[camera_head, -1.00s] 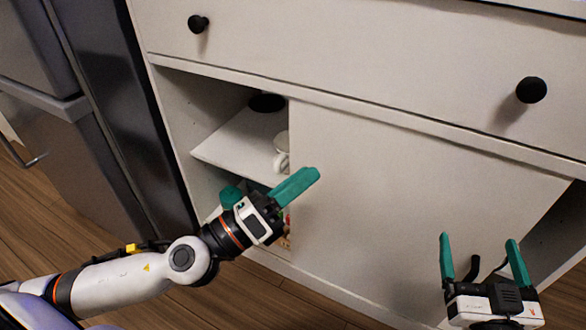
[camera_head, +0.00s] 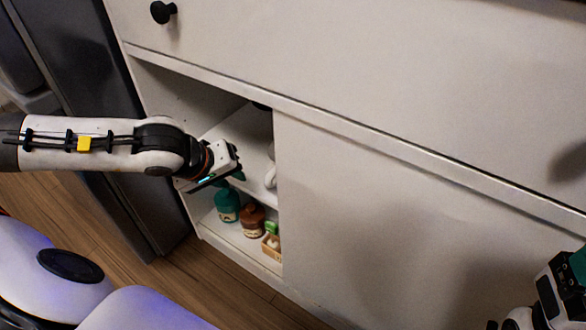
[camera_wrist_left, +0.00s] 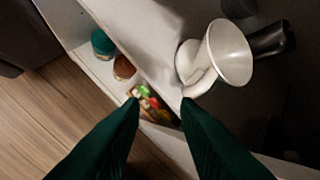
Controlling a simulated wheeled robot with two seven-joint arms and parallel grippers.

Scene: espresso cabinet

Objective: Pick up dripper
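The white cone-shaped dripper (camera_wrist_left: 232,55) rests on the upper shelf inside the cabinet, at the upper right of the left wrist view. In the head view only a white sliver of it (camera_head: 270,178) shows beside the sliding door's edge. My left gripper (camera_head: 238,174) is at the cabinet opening, just left of the dripper. In the left wrist view its two teal fingers (camera_wrist_left: 160,104) are apart with nothing between them, short of the dripper. My right gripper (camera_head: 578,264) is cut off at the right edge of the head view, and its opening is hidden.
The white sliding door (camera_head: 390,225) covers the cabinet right of the opening. A dark object (camera_wrist_left: 272,40) stands behind the dripper. The lower shelf holds a teal jar (camera_head: 228,205), a brown jar (camera_head: 251,220) and a small box (camera_head: 271,246). The shelf edge (camera_wrist_left: 150,60) runs below the dripper.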

